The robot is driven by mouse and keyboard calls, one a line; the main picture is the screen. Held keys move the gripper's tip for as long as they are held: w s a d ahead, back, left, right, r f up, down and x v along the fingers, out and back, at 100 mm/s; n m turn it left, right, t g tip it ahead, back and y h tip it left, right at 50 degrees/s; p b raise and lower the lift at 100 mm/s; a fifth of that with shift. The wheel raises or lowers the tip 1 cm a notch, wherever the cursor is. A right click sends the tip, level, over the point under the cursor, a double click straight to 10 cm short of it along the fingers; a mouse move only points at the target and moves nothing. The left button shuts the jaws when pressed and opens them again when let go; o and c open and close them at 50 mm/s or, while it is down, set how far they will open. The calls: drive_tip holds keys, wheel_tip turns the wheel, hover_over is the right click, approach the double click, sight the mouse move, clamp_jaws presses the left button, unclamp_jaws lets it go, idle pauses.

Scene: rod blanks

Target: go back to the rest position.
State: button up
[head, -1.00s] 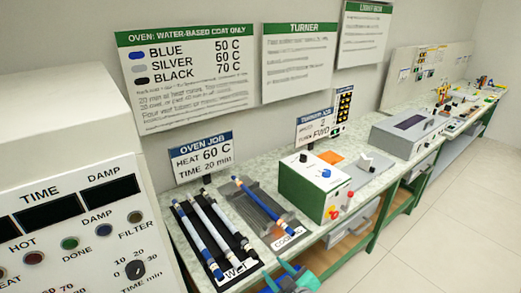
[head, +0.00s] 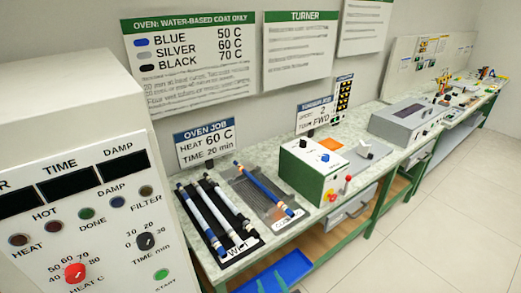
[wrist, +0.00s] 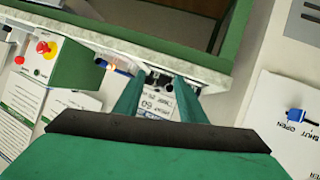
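My gripper (wrist: 158,92) shows in the wrist view as two green fingers standing apart with nothing between them. It is out of the head view. In the head view, pale rods with blue ends (head: 204,222) lie side by side in a black holder labelled Wet (head: 250,240). The rod ends partly cover the rack labels.
The oven (head: 75,150) stands at left with a red heat knob (head: 75,271). A green and white turner box (head: 310,168) and a grey instrument (head: 405,122) stand along the bench. A blue bin (head: 275,274) is low in front. Floor at right (head: 440,220) is clear.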

drive_tip(key=s+a+f+m+t+h, duration=0.1)
drive_tip(key=s+f+m+h, duration=0.35)
drive_tip(key=s, duration=1.15)
drive_tip(key=s+a+r+m+t, duration=0.1)
drive_tip(key=s+r, duration=0.2)
drive_tip(key=s, duration=0.6)
drive_tip(key=s+r+t+y, duration=0.1)
drive_tip(key=s+r, duration=0.2)
drive_tip(key=s, duration=0.5)
drive_tip(key=shift+s+a+m, duration=0.35)
drive_tip(key=shift+c, duration=0.7)
drive_tip(key=shift+w, duration=0.1)
drive_tip(key=shift+a, duration=0.15)
